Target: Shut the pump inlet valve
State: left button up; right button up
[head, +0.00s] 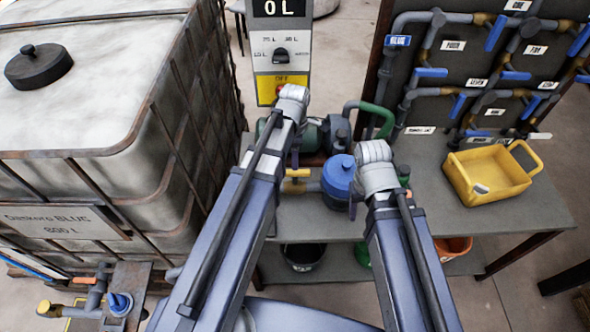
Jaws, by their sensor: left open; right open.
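The green pump (309,136) sits on the grey bench, partly hidden behind my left arm. A yellow valve handle (298,173) shows on the pipework just in front of it, beside a blue-topped round housing (339,172). I cannot tell for sure that this is the pump inlet valve. My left gripper (293,96) is at the far end of the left arm, above and beyond the pump, apart from the yellow handle. My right gripper (374,153) is just right of the blue housing. Both are open, with the fingers hard to make out.
A caged tank (75,90) fills the left, with a blue valve (120,302) at its foot. A control box (280,45) reads 0 L. A labelled pipe panel (470,70) stands behind the bench. A yellow tray (490,175) lies on the right; bare bench (440,215) is in front.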

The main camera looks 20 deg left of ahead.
aim_at(295, 172)
pick_arm(q)
jog(key=shift+f, duration=0.1)
notch_tip(295, 172, down, 8)
jog(key=b, duration=0.8)
jog(key=shift+r, duration=0.2)
grip_shut()
